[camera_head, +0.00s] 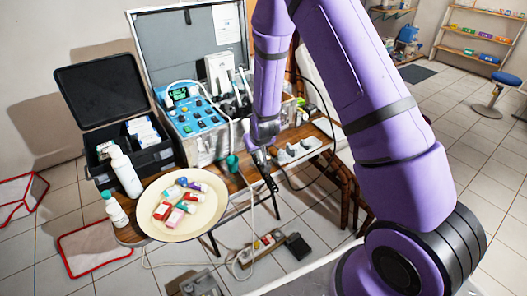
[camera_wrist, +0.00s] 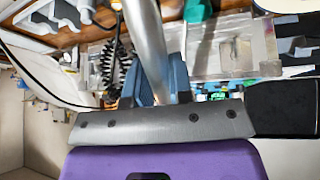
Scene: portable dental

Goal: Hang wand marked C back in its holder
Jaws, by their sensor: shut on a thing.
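My gripper (camera_head: 262,160) is low over the front edge of the wooden table in the head view. In the wrist view my gripper (camera_wrist: 160,88) is shut on a smooth silver wand (camera_wrist: 147,40), which stands out between its blue-grey fingers. No letter can be read on the wand. A black coiled cord (camera_wrist: 112,65) hangs beside it. Several dark and pale handpieces (camera_head: 238,98) stand at the right side of the open dental case. A grey notched block (camera_head: 297,150), possibly a holder, lies on the table just right of my gripper. No C mark is legible.
The blue control unit (camera_head: 200,120) stands in the open case. A green cup (camera_head: 232,164) is close left of my gripper. A round cream tray (camera_head: 155,222) with small boxes, a white bottle (camera_head: 125,172) and a black bin (camera_head: 135,145) are further left.

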